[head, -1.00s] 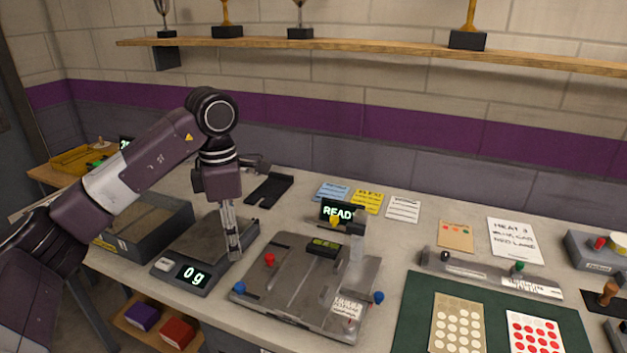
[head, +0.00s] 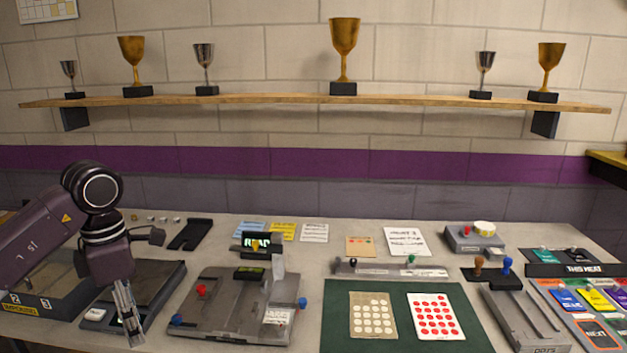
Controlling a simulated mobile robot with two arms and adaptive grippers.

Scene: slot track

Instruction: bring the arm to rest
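The gripper hides part of the scale. My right gripper is not in view.
A grey slotted fixture (head: 232,315) with red and blue knobs stands right of the gripper, by a lit display (head: 256,241). A dark tray (head: 50,292) lies left. A green mat (head: 400,337) with dotted cards is central. A trophy shelf (head: 290,101) hangs above.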

